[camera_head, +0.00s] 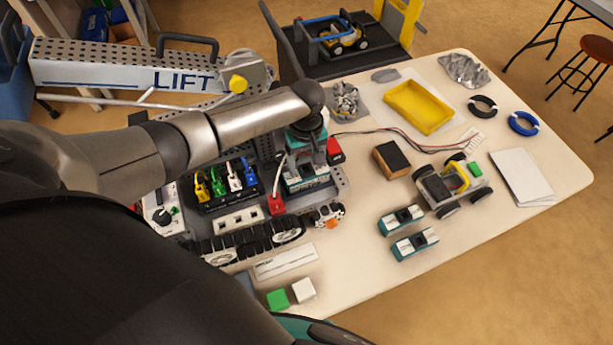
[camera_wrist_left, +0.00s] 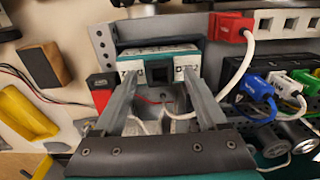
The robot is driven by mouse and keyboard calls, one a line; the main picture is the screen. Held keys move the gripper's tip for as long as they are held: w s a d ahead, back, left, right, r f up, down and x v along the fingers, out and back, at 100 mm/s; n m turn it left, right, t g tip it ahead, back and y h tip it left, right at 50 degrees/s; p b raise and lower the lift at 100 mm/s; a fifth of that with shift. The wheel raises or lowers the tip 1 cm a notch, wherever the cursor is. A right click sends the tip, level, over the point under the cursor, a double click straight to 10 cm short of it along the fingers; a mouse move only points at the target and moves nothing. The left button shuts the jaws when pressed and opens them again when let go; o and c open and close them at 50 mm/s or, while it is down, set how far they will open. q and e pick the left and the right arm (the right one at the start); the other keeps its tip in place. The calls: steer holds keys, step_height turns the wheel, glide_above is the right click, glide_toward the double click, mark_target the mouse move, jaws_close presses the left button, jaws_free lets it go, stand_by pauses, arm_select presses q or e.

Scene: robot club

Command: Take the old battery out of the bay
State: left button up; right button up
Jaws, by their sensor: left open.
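The old battery, a teal and white block (camera_head: 305,181), sits in the bay of the robot model. In the left wrist view the battery (camera_wrist_left: 158,62) lies straight ahead, with a dark square socket in its near face. My left gripper (camera_head: 306,152) is over the bay, partly hidden by its own wrist. In the left wrist view its fingers (camera_wrist_left: 160,82) are open, with tips close to the battery's near corners; I cannot tell whether they touch. A red plug (camera_wrist_left: 235,25) with a white cable sits beside the bay; it also shows in the head view (camera_head: 277,203). My right gripper is out of view.
Two teal batteries (camera_head: 408,232) lie on the table, near a small wheeled car (camera_head: 445,187). A yellow tray (camera_head: 418,107) is farther back. Yellow, white and blue plugs (camera_head: 233,178) stand left of the bay. A grey LIFT beam (camera_head: 100,68) stands at the left.

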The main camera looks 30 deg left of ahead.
arm_select(q)
steer(key=shift+f, duration=0.4)
jaws_close()
stand_by(0.4)
steer(key=shift+w, duration=0.1)
stand_by(0.7)
